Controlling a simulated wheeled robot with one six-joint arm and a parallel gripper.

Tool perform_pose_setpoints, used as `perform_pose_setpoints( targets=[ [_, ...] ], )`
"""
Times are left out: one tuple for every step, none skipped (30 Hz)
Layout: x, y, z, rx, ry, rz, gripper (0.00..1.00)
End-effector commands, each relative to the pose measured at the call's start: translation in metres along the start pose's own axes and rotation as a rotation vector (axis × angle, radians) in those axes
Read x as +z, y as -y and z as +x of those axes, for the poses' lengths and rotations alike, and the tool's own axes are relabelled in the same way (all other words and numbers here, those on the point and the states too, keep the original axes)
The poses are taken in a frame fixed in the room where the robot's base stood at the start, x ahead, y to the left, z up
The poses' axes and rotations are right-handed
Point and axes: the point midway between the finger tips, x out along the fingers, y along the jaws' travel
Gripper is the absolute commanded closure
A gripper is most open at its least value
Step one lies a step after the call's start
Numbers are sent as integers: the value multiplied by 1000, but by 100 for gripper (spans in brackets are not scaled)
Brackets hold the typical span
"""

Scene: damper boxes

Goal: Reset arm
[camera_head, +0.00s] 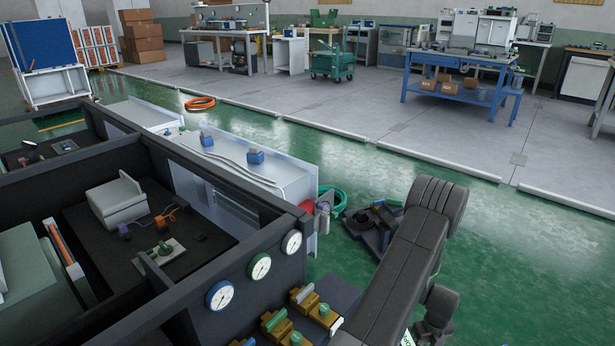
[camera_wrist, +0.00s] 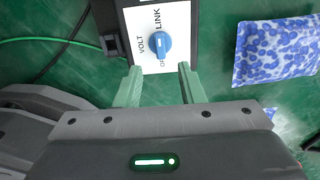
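My gripper (camera_wrist: 158,84) shows in the wrist view with its two pale green fingers apart and nothing between them. Just beyond the fingertips is a white panel (camera_wrist: 147,23) in a dark housing, with a blue knob (camera_wrist: 159,45) and the words VOLT and LINK; a third label is partly hidden. I cannot tell whether the fingertips touch the panel. In the head view my dark arm (camera_head: 400,272) is bent at the lower right, and the gripper cannot be made out there.
A dark open box (camera_head: 150,229) with three dials and several brass fittings (camera_head: 302,297) stands at left. A blue-patterned pad (camera_wrist: 277,50) and a green cable (camera_wrist: 50,39) lie near the gripper. Green floor at right is open.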

Motion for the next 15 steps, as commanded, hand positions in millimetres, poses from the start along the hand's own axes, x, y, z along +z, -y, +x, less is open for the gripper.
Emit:
perform_pose_setpoints(
  targets=[
    [-1, 0, 16, 1, -1, 0, 65],
    [0, 0, 22, 1, -1, 0, 65],
    [0, 0, 30, 1, -1, 0, 65],
    [0, 0, 36, 1, -1, 0, 65],
    [-1, 0, 42, 1, -1, 0, 65],
    [-1, 0, 50, 1, -1, 0, 65],
    [-1, 0, 56, 1, -1, 0, 65],
    [-1, 0, 62, 1, -1, 0, 65],
    [-1, 0, 70, 1, -1, 0, 65],
    [-1, 0, 76, 1, -1, 0, 65],
    [-1, 0, 82, 1, -1, 0, 65],
    [-1, 0, 90, 0, -1, 0, 65],
    [0, 1, 82, -2, 1, -31, 65],
    [0, 1, 81, -2, 1, -57, 65],
    [0, 1, 80, -2, 1, -91, 65]
  ],
)
